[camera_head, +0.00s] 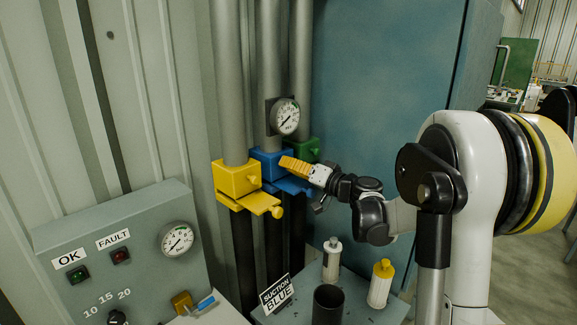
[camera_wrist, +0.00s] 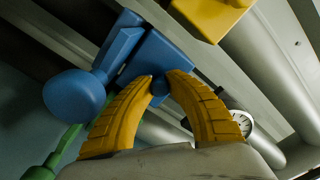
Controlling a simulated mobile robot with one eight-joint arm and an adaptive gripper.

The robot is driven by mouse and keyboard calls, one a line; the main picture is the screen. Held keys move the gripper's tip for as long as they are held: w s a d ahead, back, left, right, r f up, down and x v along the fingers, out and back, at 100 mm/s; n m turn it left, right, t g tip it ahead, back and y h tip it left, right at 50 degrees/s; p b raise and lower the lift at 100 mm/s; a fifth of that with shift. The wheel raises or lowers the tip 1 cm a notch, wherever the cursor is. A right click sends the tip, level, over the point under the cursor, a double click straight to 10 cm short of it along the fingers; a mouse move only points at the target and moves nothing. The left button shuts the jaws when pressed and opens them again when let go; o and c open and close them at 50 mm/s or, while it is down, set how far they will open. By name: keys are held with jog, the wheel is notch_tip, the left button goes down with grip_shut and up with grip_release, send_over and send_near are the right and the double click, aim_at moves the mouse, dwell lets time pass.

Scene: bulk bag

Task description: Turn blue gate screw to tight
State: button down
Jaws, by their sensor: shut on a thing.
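The blue gate (camera_head: 291,186) is a flat blue slide plate at the blue block (camera_head: 264,157) on the middle pipe. In the wrist view the block (camera_wrist: 160,55) lies ahead, and the gate's round blue end knob (camera_wrist: 74,96) is at the left, apart from my fingers. My gripper (camera_head: 284,163) reaches in from the right. Its yellow fingers (camera_wrist: 160,80) are shut on the small blue gate screw (camera_wrist: 160,86), one on each side. The screw's head is mostly hidden between the fingertips, and its tightness cannot be told.
A yellow block (camera_head: 237,178) with a yellow gate is left of the blue one, and a green block (camera_head: 301,151) is behind. A gauge (camera_head: 285,117) sits above. Bottles (camera_head: 380,283) and a "SUCTION BLUE" sign (camera_head: 277,293) stand below. A control box (camera_head: 130,247) is at left.

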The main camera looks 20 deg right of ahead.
jog(key=shift+m, duration=0.6)
jog(key=c, duration=1.3)
grip_release()
jog(key=shift+o, duration=0.2)
jog(key=v, duration=1.2)
